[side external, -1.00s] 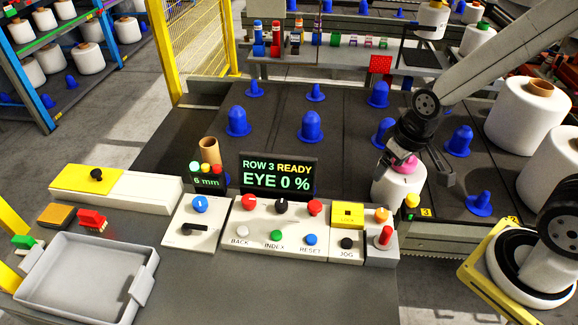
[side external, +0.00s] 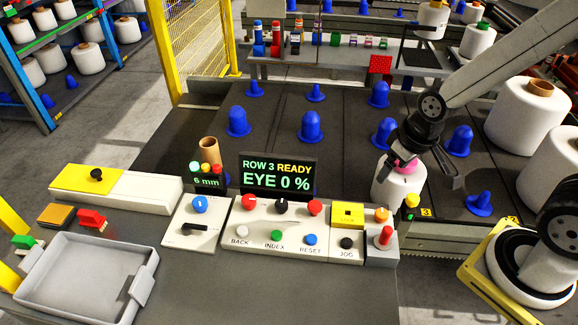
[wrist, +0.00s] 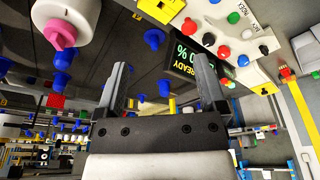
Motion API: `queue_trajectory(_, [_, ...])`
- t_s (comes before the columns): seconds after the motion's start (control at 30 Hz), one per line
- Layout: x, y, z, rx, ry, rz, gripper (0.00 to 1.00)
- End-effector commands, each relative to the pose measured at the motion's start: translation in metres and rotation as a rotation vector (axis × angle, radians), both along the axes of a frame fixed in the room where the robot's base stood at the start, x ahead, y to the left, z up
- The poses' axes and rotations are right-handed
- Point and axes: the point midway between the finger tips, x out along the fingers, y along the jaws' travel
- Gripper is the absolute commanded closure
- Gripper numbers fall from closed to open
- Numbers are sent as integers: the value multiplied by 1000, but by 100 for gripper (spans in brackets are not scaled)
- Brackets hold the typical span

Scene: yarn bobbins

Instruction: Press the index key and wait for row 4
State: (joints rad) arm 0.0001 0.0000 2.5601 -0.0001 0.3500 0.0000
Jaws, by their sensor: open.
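The green INDEX key (side external: 276,235) sits on the white control panel (side external: 240,236), between the BACK key (side external: 242,230) and the blue RESET key (side external: 310,239). The display (side external: 278,176) above the panel reads "ROW 3 READY" and "EYE 0 %". My gripper (side external: 420,173) is open and well to the right of the keys, beside and above a white bobbin (side external: 398,192) with a pink top. In the wrist view my open jaws (wrist: 160,76) have nothing between them, and the pink-topped bobbin (wrist: 70,18) is off to the upper left.
Several blue pegs (side external: 311,126) stand on the dark table behind the panel. A lamp post (side external: 411,205) and a red-knobbed box (side external: 383,240) stand between the gripper and the keys. A grey tray (side external: 85,280) lies at the front left. Large white bobbins (side external: 525,115) stand at right.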

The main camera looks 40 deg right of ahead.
Motion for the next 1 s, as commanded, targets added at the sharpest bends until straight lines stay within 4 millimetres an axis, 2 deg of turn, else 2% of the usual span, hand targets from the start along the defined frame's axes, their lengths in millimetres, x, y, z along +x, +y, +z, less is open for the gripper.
queue_trajectory(0.23, [0,0,0,0,0,0,10])
queue_trajectory(0.27, [0,0,0,0,0,0,16])
queue_trajectory(0.5, [0,0,0,0,0,0,93])
queue_trajectory(0.53, [0,0,0,0,0,0,100])
queue_trajectory(1.0, [0,0,0,0,0,0,100])
